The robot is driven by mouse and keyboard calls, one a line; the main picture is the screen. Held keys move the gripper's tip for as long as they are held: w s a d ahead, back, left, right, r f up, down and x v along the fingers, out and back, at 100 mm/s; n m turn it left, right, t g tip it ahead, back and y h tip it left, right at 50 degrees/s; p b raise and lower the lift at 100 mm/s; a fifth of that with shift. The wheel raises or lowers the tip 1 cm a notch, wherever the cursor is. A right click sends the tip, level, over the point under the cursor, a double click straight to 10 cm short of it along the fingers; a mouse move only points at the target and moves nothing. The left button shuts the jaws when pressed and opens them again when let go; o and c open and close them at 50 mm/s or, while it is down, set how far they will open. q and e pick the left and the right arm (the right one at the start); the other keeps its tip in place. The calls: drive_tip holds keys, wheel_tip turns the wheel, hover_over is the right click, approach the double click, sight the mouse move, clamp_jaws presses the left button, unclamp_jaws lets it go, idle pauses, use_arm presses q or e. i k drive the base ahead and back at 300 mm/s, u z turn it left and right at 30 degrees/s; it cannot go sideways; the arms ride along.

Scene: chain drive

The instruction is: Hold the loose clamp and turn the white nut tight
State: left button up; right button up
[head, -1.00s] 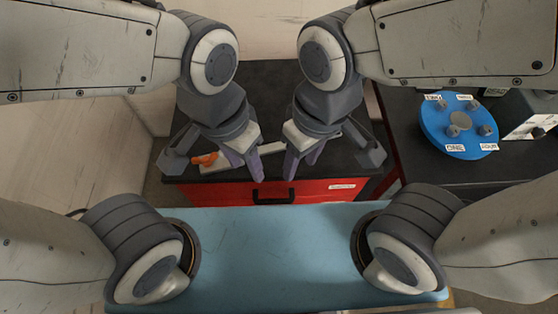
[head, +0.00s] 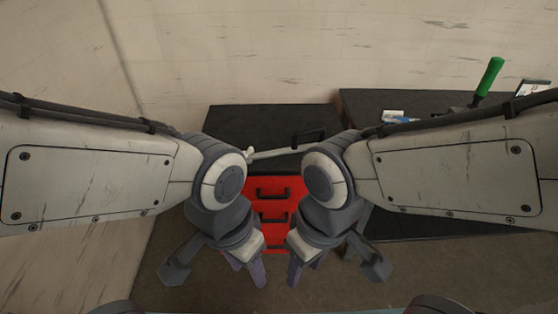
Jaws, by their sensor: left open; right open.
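I cannot make out the loose clamp or the white nut in the head view. My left gripper (head: 245,268) is open and hangs in front of the red drawers, left of centre, with nothing seen between its fingers. My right gripper (head: 306,268) is open and hangs just right of it, also empty. A long pale tool (head: 285,152), partly hidden by my arms, lies on the black cabinet top beyond the grippers.
The black-topped cabinet (head: 262,122) has red drawers (head: 282,190) with black handles. A black handle-shaped thing (head: 309,137) is on its top. A dark bench (head: 385,103) at right carries a green-handled tool (head: 488,77) and small blue-white items (head: 397,116). Floor shows at left.

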sight(250, 151)
drive_tip(key=z, duration=0.75)
drive_tip(key=i, duration=1.8)
drive_tip(key=u, duration=1.35)
